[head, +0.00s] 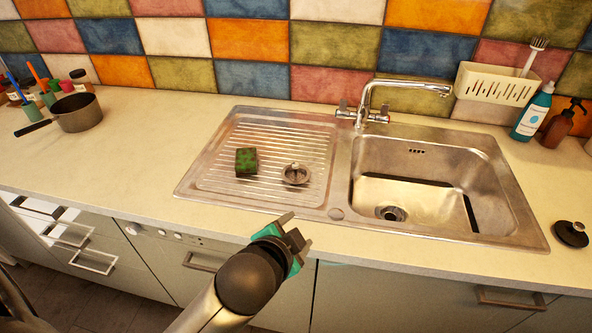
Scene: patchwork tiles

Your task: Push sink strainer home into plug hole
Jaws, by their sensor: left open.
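The metal sink strainer (296,173) sits on the ribbed drainboard (222,195), to the left of the basin. The plug hole (391,213) is a dark round opening in the floor of the steel basin (440,200), and nothing covers it. My left gripper (289,232) is open and empty in front of the counter's front edge, below and apart from the strainer. My right gripper does not show.
A green sponge (246,161) lies left of the strainer. The tap (372,105) stands behind the basin. A black stopper (571,233) lies right of the sink; a teal bottle (532,112) stands behind it. A saucepan (78,112) is far left. The front counter strip is clear.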

